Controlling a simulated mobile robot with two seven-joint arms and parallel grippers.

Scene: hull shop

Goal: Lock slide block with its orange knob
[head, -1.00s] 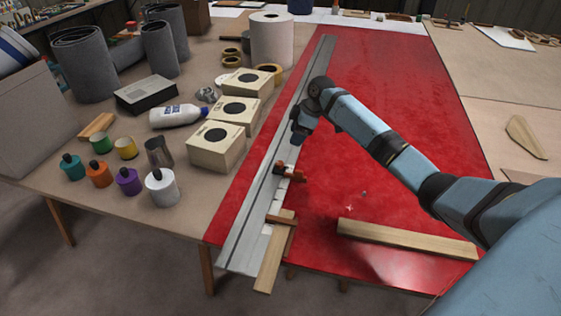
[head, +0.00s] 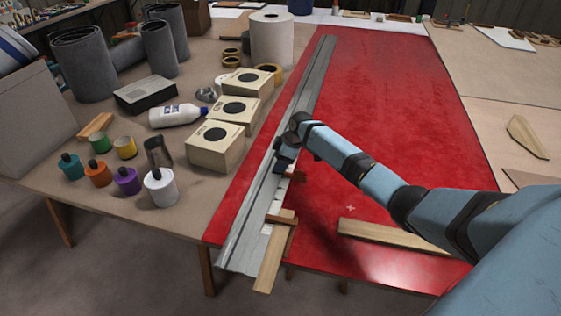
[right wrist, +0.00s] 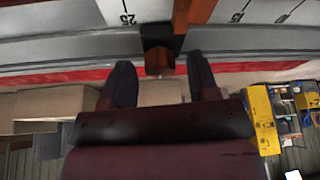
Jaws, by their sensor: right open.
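The slide block sits on the long grey metal rail, and my right gripper (head: 282,167) largely hides it in the head view. In the right wrist view the dark slide block (right wrist: 158,35) shows above the rail's grey face, with its small orange-brown knob (right wrist: 159,62) facing me. My right gripper (right wrist: 161,64) is open there. Its two dark fingers stand either side of the knob, with a gap on each side, so they are apart from it. An orange-brown bar (right wrist: 196,12) reaches across the scale beside the block. My left gripper is not in view.
The rail (head: 246,236) runs along the left edge of the red panel (head: 400,110). A wooden strip (head: 268,262) with a crossbar (head: 280,219) lies at its near end. Square boxes (head: 215,150) stand close left of the rail. A wooden beam (head: 390,235) lies on the panel.

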